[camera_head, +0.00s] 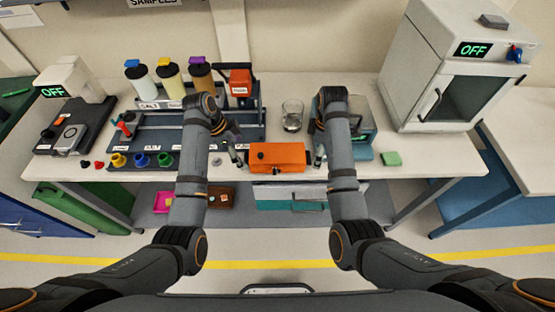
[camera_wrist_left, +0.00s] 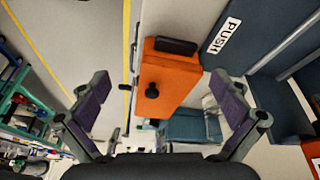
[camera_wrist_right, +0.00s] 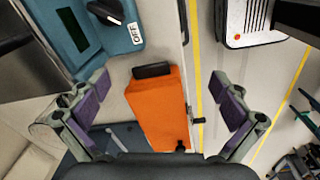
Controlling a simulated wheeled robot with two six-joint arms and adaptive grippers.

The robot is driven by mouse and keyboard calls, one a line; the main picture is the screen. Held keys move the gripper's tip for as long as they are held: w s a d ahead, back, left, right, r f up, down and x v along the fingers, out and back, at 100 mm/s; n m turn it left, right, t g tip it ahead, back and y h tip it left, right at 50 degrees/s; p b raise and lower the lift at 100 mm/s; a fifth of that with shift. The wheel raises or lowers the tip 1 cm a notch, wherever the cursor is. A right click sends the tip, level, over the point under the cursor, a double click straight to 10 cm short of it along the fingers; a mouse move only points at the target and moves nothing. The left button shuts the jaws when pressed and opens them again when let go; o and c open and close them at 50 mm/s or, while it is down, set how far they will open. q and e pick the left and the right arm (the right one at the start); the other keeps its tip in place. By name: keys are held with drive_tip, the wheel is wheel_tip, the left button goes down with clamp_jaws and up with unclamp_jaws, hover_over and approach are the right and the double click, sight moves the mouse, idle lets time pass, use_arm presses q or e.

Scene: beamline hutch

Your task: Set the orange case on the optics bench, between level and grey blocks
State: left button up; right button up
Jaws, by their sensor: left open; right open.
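The orange case (camera_head: 278,157) lies on the white table near its front edge, with a black knob and black end parts. My left gripper (camera_head: 236,151) is open beside its left end, and my right gripper (camera_head: 319,155) is open beside its right end. In the left wrist view the case (camera_wrist_left: 168,76) shows between and beyond the spread fingers (camera_wrist_left: 162,108). In the right wrist view the case (camera_wrist_right: 158,105) shows between the open fingers (camera_wrist_right: 160,108). I see no clear contact. I cannot identify the optics bench, level or grey blocks here.
A glass beaker (camera_head: 292,116) stands behind the case. A teal device (camera_head: 361,138) is right of it, with a green block (camera_head: 391,159) alongside. A rack (camera_head: 140,134) with bottles is at left. A white oven (camera_head: 450,82) stands at right. Bare table (camera_head: 420,155) lies in front of it.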

sight(264, 156)
use_arm(q)
drive_tip(key=w+d+r+m, duration=0.2)
drive_tip(key=shift+w+d+r+g, duration=0.1)
drive_tip(key=shift+d+r+g, duration=0.15)
drive_tip(key=shift+r+g, duration=0.1)
use_arm(e)
drive_tip(key=w+a+r+n, duration=0.2)
drive_tip(key=shift+w+a+r, duration=0.1)
drive_tip(key=shift+a+r, duration=0.15)
drive_tip(key=shift+r, duration=0.15)
use_arm(q)
drive_tip(key=shift+w+d+r+m+h, duration=0.1)
drive_tip(key=shift+d+r+m+h, duration=0.2)
drive_tip(key=shift+m, duration=0.1)
use_arm(e)
drive_tip(key=shift+w+a+r+n, duration=0.1)
drive_tip(key=shift+a+r+n, duration=0.2)
drive_tip(key=shift+n, duration=0.1)
use_arm(q)
drive_tip(key=shift+f, duration=0.1)
use_arm(e)
drive_tip(key=shift+f, duration=0.15)
use_arm(q)
drive_tip(key=x, duration=1)
drive_tip(key=shift+f, duration=0.15)
use_arm(e)
wheel_tip(264, 156, down, 10)
drive_tip(key=shift+f, duration=0.15)
